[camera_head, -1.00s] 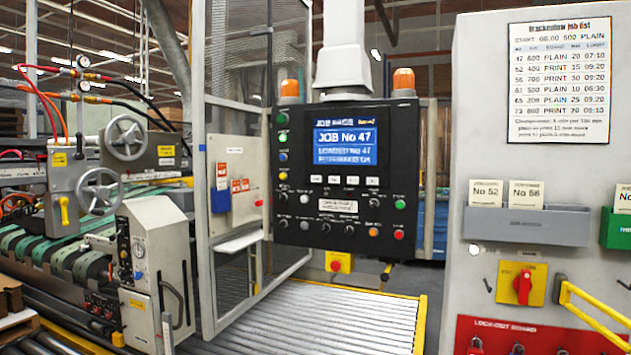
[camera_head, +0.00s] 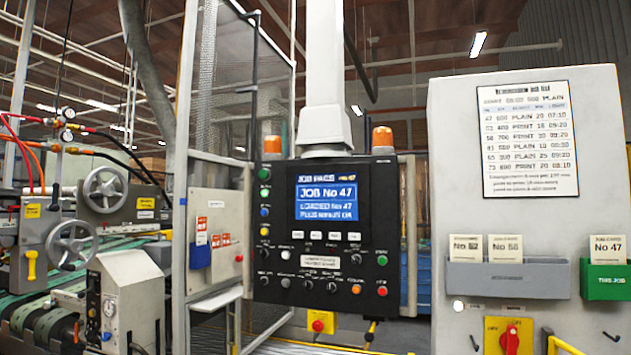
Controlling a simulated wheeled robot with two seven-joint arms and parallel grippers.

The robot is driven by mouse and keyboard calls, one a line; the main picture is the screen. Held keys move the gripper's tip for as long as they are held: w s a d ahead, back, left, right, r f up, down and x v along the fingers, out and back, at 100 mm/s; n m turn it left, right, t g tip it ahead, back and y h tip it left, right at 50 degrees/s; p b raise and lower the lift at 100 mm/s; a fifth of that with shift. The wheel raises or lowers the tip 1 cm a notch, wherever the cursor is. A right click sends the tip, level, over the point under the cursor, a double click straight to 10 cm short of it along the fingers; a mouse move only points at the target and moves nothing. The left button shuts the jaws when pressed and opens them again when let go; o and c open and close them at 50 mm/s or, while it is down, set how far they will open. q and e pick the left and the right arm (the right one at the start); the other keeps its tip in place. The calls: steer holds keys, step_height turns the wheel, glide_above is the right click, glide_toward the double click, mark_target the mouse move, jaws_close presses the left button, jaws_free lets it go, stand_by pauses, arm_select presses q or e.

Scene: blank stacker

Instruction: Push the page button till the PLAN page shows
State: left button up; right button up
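The black control panel (camera_head: 330,270) hangs from a white column in the middle of the view. Its screen (camera_head: 326,203) is lit blue and headed JOB PAGE, with "JOB No 47" and smaller lines that seem to read "LOADED No 47". Several white buttons (camera_head: 318,236) sit in a row just under the screen; their labels are too small to read, so I cannot tell which is the page button. Coloured buttons and black knobs line the panel's left side and bottom. Neither of my grippers is in view.
A mesh guard (camera_head: 225,120) and machine with handwheels (camera_head: 105,190) are at left. At right a grey cabinet (camera_head: 455,140) carries a job list (camera_head: 528,138), a grey card holder (camera_head: 510,279) and a green holder (camera_head: 604,282) with card No 47.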

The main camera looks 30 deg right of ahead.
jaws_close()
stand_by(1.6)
